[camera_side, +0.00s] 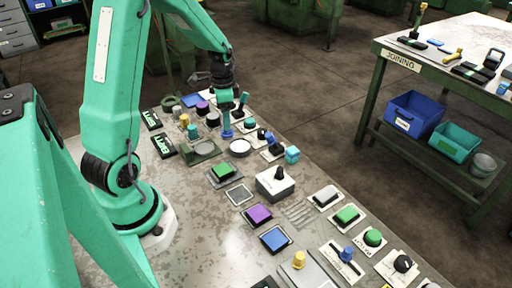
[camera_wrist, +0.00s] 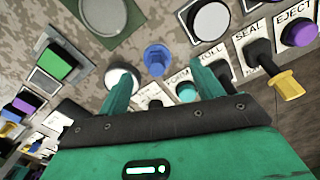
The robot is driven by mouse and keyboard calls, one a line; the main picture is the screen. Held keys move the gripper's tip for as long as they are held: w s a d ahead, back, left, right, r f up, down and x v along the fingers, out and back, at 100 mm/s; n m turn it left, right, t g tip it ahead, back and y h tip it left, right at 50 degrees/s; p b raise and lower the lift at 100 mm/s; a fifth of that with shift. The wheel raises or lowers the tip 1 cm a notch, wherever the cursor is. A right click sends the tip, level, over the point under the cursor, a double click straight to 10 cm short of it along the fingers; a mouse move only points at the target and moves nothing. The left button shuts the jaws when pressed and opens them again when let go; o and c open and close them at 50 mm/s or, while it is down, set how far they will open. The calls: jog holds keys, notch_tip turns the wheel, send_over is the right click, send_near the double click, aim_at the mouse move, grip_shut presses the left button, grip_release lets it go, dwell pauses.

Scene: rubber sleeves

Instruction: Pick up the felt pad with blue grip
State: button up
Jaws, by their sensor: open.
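A small blue grip with a round flange stands on the worn grey bench; it shows in the wrist view (camera_wrist: 156,58) and in the side view (camera_side: 226,131). I take it for the felt pad's grip; the pad beneath cannot be made out. My gripper (camera_side: 226,108) is above it, pointing down. In the wrist view my two green fingers (camera_wrist: 163,76) are spread apart, with the blue grip showing beyond and between their tips. Nothing is held.
Close around are a white round button (camera_wrist: 208,20), a large grey disc in a green frame (camera_wrist: 104,15), a green square button (camera_wrist: 60,62) and a yellow-handled lever (camera_wrist: 288,86). Many more switches crowd the bench. A second table (camera_side: 450,85) stands at the right.

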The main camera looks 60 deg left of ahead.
aim_at(227, 132)
jog(key=shift+f, duration=0.2)
jog(key=f, duration=0.3)
jog(key=shift+s+d+f, duration=0.1)
jog(key=shift+d, duration=0.2)
jog(key=shift+f, duration=0.9)
jog(key=c, duration=1.1)
